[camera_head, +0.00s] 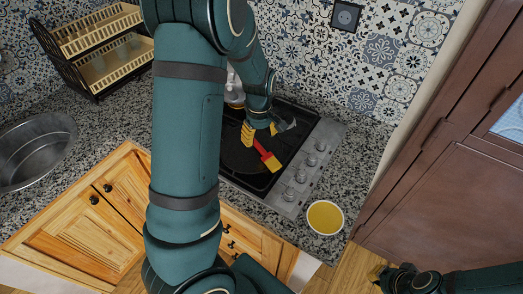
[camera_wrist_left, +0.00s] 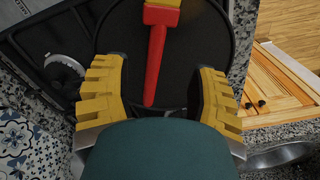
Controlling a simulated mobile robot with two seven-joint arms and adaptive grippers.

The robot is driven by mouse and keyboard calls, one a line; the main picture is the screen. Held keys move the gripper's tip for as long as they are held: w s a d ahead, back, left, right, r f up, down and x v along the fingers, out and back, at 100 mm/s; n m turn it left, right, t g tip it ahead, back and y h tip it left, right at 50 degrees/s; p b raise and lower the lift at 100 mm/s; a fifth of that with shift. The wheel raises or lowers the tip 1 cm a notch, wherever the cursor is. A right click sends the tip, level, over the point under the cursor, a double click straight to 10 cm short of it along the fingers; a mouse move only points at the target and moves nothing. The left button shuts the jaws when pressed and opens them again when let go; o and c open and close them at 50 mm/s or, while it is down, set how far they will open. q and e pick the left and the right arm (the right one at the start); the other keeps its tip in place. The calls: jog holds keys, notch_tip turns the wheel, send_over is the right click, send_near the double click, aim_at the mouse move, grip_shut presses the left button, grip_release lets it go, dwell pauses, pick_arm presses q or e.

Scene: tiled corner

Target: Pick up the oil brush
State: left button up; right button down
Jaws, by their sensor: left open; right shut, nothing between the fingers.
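The oil brush (camera_head: 268,157), with a red handle and a yellow end, lies over the black pan on the stove. In the left wrist view its red handle (camera_wrist_left: 155,60) points down between my fingers and its yellow end is cut off at the top edge. My left gripper (camera_head: 260,132) is open at the brush, with one yellow finger on each side of the handle in the wrist view (camera_wrist_left: 158,85). I see gaps on both sides of the handle. My right gripper (camera_head: 381,277) is shut and empty at the bottom right, away from the counter.
The black round pan (camera_wrist_left: 207,38) sits on the stove (camera_head: 290,193), with knobs along its right side. A bowl of yellow liquid (camera_head: 325,217) stands at the counter's front right. A sink (camera_head: 35,150) and a dish rack (camera_head: 97,80) are at left. Tiled walls close the back.

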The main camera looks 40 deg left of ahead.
aim_at(261, 148)
pick_arm(q)
jog(key=f, duration=0.6)
jog(key=shift+w+d+f+b, duration=0.15)
jog(key=shift+w+f+b, duration=0.05)
jog(key=shift+b, duration=0.1)
grip_shut()
